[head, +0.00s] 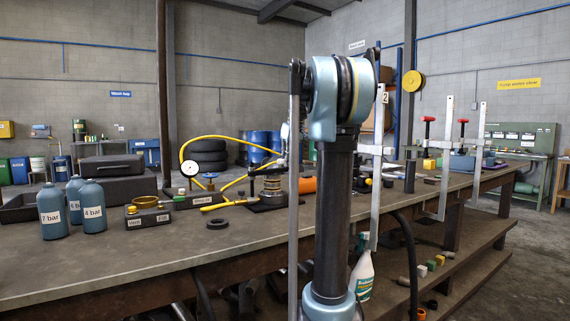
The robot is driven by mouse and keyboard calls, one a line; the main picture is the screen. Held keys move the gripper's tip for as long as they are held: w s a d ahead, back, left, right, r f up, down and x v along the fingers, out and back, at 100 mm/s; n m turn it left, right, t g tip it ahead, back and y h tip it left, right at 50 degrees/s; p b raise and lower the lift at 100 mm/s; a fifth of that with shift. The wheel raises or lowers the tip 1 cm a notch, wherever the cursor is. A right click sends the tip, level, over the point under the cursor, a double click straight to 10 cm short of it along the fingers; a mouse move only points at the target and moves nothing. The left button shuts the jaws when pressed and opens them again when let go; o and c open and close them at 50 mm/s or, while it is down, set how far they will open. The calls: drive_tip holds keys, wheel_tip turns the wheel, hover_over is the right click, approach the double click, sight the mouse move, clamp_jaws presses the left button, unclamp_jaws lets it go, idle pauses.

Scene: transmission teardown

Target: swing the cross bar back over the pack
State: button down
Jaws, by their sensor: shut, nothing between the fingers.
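The pack (271,185) looks like a short stack of brass and dark rings on a black base plate on the bench, just left of my arm. A thin upright post (285,140) with metal fittings stands at it, partly behind my arm. My gripper is not visible; only my blue and black arm links stand in the foreground.
Tall clamps (446,150) stand at right. The bench's front left is clear.

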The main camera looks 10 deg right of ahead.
drive_tip(key=v, duration=1.1)
drive_tip(key=x, duration=1.2)
drive_tip(key=shift+m, duration=0.4)
drive_tip(key=shift+d, duration=0.15)
drive_tip(key=shift+s+d, duration=0.45)
drive_tip(key=shift+s, duration=0.25)
